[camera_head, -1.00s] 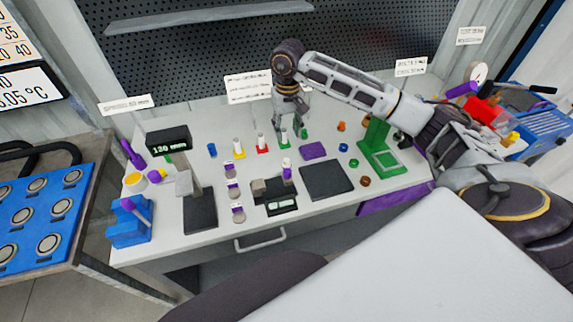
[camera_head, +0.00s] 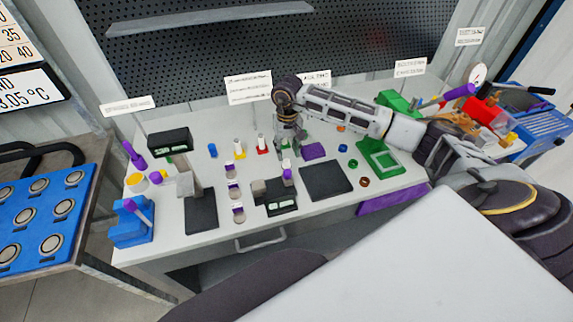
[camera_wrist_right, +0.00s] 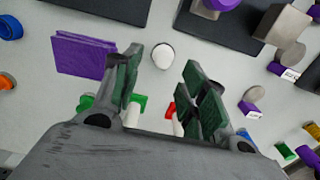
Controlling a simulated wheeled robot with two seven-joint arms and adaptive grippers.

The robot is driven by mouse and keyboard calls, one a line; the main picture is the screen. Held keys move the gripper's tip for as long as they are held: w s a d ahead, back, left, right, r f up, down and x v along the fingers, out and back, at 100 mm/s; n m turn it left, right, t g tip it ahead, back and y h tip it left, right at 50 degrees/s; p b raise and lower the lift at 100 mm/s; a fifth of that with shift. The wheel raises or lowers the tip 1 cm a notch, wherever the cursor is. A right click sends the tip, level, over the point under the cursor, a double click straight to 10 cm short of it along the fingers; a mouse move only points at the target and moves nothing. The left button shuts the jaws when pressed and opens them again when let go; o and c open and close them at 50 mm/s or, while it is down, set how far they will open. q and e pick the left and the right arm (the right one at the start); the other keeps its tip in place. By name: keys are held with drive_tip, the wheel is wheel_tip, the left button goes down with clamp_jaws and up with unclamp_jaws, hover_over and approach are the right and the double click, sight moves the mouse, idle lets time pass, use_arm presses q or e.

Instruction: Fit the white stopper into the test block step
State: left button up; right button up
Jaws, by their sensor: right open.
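The white stopper (camera_head: 286,163) stands on the bench just behind the dark gauge fixture. Its round white top (camera_wrist_right: 163,55) shows between my finger ends in the right wrist view. My right gripper (camera_head: 291,151) is open, pointing down just behind the stopper; its two fingers (camera_wrist_right: 161,66) are apart with nothing held. The dark fixture (camera_head: 270,198) has a grey block, a display and a purple piece (camera_head: 288,174) at its right end. I cannot tell for sure which part is the test block step. My left gripper is not in view.
White pegs on yellow (camera_head: 239,154) and red (camera_head: 262,150) bases stand left of the gripper. A purple block (camera_head: 313,151) lies to its right. A dark plate (camera_head: 326,181) and green stand (camera_head: 381,160) are further right. The front bench edge is clear.

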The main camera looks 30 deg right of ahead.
sight(286, 160)
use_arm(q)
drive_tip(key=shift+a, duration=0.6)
use_arm(e)
drive_tip(key=shift+f, duration=0.15)
drive_tip(key=shift+s+a+f+p, duration=0.15)
drive_tip(key=shift+f+p, duration=0.2)
drive_tip(key=shift+f, duration=0.5)
drive_tip(key=shift+w+a+f+p, duration=0.1)
drive_tip(key=shift+f+p, duration=0.2)
drive_tip(key=shift+f, duration=0.55)
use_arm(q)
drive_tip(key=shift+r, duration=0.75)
use_arm(e)
drive_tip(key=shift+f, duration=0.8)
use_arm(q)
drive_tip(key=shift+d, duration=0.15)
use_arm(e)
clamp_jaws()
